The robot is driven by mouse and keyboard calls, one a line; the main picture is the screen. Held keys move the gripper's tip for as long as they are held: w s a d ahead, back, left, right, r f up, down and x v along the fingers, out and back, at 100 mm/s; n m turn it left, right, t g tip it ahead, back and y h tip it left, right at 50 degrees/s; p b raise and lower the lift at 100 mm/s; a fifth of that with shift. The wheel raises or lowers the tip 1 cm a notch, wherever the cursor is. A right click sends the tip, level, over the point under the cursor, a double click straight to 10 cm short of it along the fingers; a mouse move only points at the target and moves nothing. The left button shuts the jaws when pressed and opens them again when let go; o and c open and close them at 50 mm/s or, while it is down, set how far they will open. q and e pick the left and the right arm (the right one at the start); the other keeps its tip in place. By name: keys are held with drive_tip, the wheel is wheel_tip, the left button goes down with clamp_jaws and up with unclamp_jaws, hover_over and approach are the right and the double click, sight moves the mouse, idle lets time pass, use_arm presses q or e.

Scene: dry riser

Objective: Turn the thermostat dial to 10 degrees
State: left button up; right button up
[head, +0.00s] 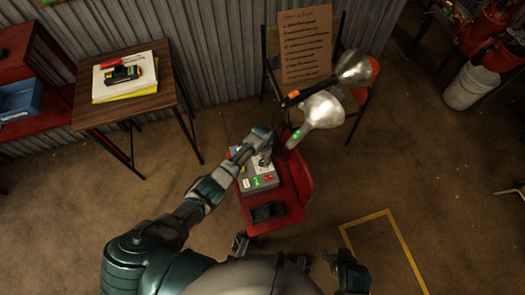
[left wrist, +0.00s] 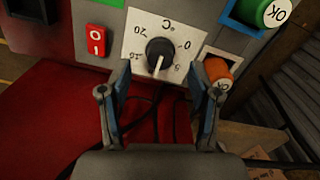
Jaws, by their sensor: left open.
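The thermostat dial (left wrist: 160,52) is a round black knob with a white line, on a white plate (left wrist: 128,45) marked °C. Its scale reads upside down in the left wrist view. The line points down and slightly left, between the 5 and the 15; no number shows clearly at its tip. My left gripper (left wrist: 160,88) is open, its blue-padded fingers below and to either side of the dial, with nothing between them. In the head view my left gripper (head: 264,158) is over the grey control box (head: 262,182) and hides the dial. A dark part of mine at the bottom right may be my right gripper (head: 346,268).
Metal lamps (head: 322,110) stand close behind. A wooden table (head: 143,103) is at left.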

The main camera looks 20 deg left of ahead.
sight(262, 162)
use_arm(q)
wheel_tip(262, 162, up, 8)
idle(0.7)
